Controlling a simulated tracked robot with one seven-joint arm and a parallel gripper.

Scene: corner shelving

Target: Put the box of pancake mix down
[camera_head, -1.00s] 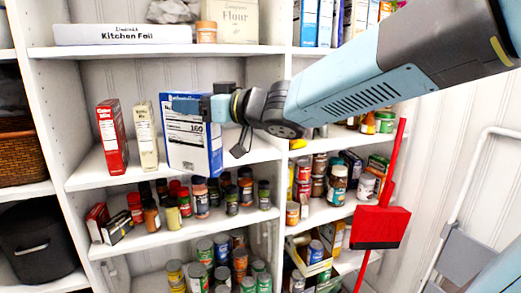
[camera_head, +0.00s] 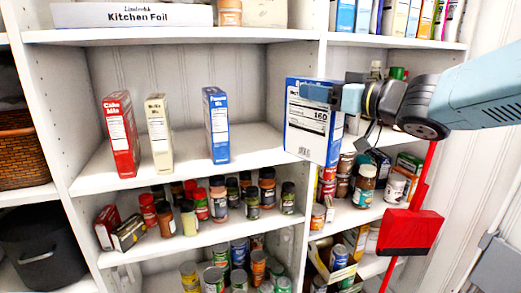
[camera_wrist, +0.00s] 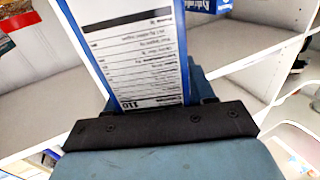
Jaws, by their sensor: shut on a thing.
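My gripper (camera_head: 335,97) is shut on a blue and white box of pancake mix (camera_head: 318,132), near its top. The box is upright, its nutrition label facing my body camera. It hangs in front of the upright panel between the left and right shelf bays and hides part of it. In the wrist view the box (camera_wrist: 135,50) stands out beyond the dark bar of my gripper. I cannot tell the exact gap between the box and the shelf edge.
On the left bay's middle shelf (camera_head: 255,155) stand a red cake mix box (camera_head: 121,135), a cream box (camera_head: 159,133) and a slim blue box (camera_head: 216,125). The shelf is clear right of the blue box. Jars and cans fill lower shelves. A red dustpan (camera_head: 408,232) stands right.

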